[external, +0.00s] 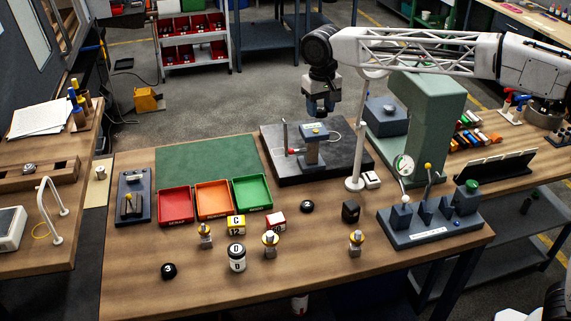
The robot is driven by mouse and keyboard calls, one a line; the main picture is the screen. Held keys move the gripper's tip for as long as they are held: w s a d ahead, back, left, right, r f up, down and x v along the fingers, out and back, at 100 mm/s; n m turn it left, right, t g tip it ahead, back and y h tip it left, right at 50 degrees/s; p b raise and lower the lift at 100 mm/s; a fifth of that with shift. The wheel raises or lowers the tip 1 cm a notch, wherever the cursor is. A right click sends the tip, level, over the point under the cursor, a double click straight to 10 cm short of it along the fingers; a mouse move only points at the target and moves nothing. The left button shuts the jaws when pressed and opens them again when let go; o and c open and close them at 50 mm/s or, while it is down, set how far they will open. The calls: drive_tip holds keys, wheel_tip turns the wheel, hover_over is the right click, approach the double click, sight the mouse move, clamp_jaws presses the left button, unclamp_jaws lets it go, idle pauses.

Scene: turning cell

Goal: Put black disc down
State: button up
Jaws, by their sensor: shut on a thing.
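My gripper (320,111) hangs in the air above the dark grey plate (275,173), over a small grey stand (312,152) with a blue-grey top. It points down and is shut on a small dark thing between its fingers, taken as the black disc; its shape is mostly hidden by the fingers. The held thing is clear of the stand. Two other black discs lie on the wooden table: one marked 3 (168,271) at the front left, and one (307,206) near the middle.
Red (175,221), orange (214,215) and green (252,206) trays stand beside a green mat (205,160). Several brass-coloured parts, a white-and-black cylinder (237,265) and small blocks stand in front. A white post (356,165), green press (428,120) and grey gauge fixture (432,228) stand right. The front left table is mostly clear.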

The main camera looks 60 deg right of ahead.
drive_tip(key=w+d+r+m, duration=0.5)
drive_tip(key=d+r+m, duration=0.2)
drive_tip(key=d+r, duration=0.65)
drive_tip(key=m, duration=0.4)
hover_over(336, 139)
drive_tip(key=f, duration=3.7)
drive_tip(key=shift+d+f, duration=0.25)
drive_tip(key=shift+f, duration=0.15)
drive_tip(key=shift+a+f, duration=0.35)
drive_tip(key=shift+f, duration=0.35)
drive_tip(key=shift+f, duration=0.15)
